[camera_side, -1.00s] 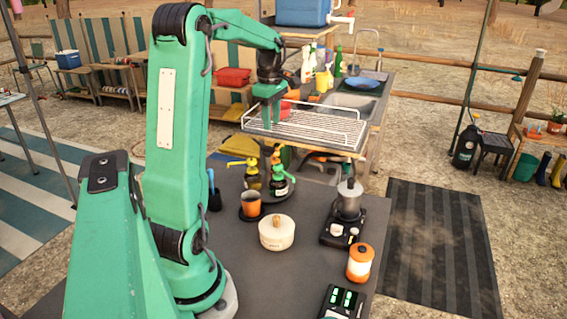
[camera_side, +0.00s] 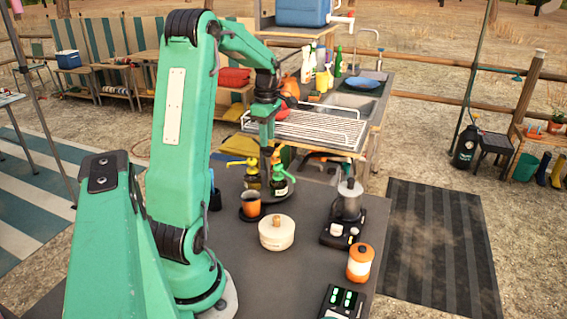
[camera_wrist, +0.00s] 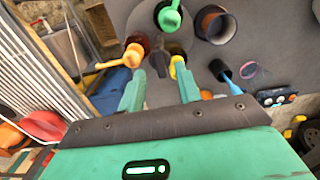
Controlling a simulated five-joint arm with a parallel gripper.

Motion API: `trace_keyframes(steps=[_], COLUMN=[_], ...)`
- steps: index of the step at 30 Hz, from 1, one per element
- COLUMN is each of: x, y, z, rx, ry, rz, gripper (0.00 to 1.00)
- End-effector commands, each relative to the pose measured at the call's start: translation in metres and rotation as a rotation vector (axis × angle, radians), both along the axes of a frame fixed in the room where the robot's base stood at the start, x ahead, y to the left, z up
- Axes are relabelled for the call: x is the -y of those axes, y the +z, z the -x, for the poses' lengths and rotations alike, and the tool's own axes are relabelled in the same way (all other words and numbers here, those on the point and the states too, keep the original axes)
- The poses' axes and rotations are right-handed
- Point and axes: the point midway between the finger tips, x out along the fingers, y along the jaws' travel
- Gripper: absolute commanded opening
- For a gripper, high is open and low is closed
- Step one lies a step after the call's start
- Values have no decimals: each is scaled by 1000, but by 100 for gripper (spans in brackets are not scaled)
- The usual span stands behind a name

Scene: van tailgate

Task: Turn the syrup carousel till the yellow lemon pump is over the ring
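The syrup carousel (camera_side: 268,196) is a dark round turntable on the grey counter. The yellow lemon pump (camera_side: 248,172) is on its left side in the side view, the green pump (camera_side: 281,182) on its front right. In the wrist view, the yellow pump (camera_wrist: 178,66) is near the right finger, the orange pump (camera_wrist: 122,57) near the left, and the green pump (camera_wrist: 170,18) farther up. My gripper (camera_wrist: 160,92) is open above the carousel, with a dark upright piece (camera_wrist: 158,62) showing between its fingers.
A cream lidded pot (camera_side: 276,233), a grinder-like device (camera_side: 347,206) and an orange canister (camera_side: 360,263) stand nearby. A wire rack (camera_side: 310,127) is behind. A thin purple loop (camera_wrist: 256,72) lies right in the wrist view.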

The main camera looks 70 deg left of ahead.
Motion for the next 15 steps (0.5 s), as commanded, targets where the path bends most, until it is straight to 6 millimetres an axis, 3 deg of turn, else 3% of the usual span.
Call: trace_keyframes(steps=[6,15], x=[0,0], y=[-20,-26], z=[0,0], rx=[-1,1], ry=[0,0], rz=[1,-1], gripper=[34,34])
